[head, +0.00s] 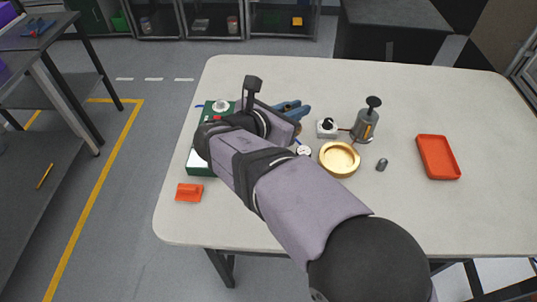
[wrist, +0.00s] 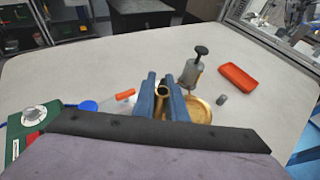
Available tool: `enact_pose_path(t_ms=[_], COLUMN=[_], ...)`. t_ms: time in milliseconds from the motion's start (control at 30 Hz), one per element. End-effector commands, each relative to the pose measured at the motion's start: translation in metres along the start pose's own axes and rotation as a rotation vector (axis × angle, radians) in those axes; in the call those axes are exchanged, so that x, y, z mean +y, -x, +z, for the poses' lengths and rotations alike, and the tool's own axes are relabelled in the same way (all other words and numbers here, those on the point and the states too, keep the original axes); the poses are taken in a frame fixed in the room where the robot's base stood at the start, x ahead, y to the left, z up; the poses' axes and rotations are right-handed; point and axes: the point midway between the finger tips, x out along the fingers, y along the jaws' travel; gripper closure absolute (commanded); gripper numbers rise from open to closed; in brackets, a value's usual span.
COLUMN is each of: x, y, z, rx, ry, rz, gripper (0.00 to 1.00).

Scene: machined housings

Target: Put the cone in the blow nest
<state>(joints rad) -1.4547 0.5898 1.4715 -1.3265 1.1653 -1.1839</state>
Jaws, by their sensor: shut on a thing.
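My gripper (wrist: 160,84) has two blue fingers and is shut on a brass piece with an open round top, which I take as the cone (wrist: 161,92). A green box (head: 197,165) with a white knob is at the left of the table, partly behind my arm. A brass dish (head: 340,160) lies to the right of my gripper. I cannot tell which thing is the blow nest.
A small white block with a black knob (head: 327,128) and a grey can with a black plunger (head: 366,125) stand near the dish. A small grey cylinder (head: 382,164), a red tray (head: 438,157) and an orange block (head: 189,192) lie on the table. The back of the table is clear.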

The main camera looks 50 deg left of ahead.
Motion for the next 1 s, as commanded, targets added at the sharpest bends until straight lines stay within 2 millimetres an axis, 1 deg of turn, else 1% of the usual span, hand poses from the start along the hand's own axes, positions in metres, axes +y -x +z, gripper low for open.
enact_pose_path(t_ms=[100,200,333,567,667,900,1000], x=[0.02,0.036,0.049,0.053,0.053,0.052,0.053], y=[-0.001,0.001,0.003,0.002,-0.002,-0.016,-0.019], z=[-0.011,-0.017,-0.022,-0.028,-0.039,-0.071,-0.079], rx=[0.001,0.0,0.0,0.001,0.001,0.002,0.0], ry=[0.042,0.067,0.088,0.096,0.099,0.097,0.096], rz=[0.093,0.161,0.212,0.225,0.224,0.224,0.224], gripper=[1.0,1.0,1.0,1.0,1.0,1.0,1.0])
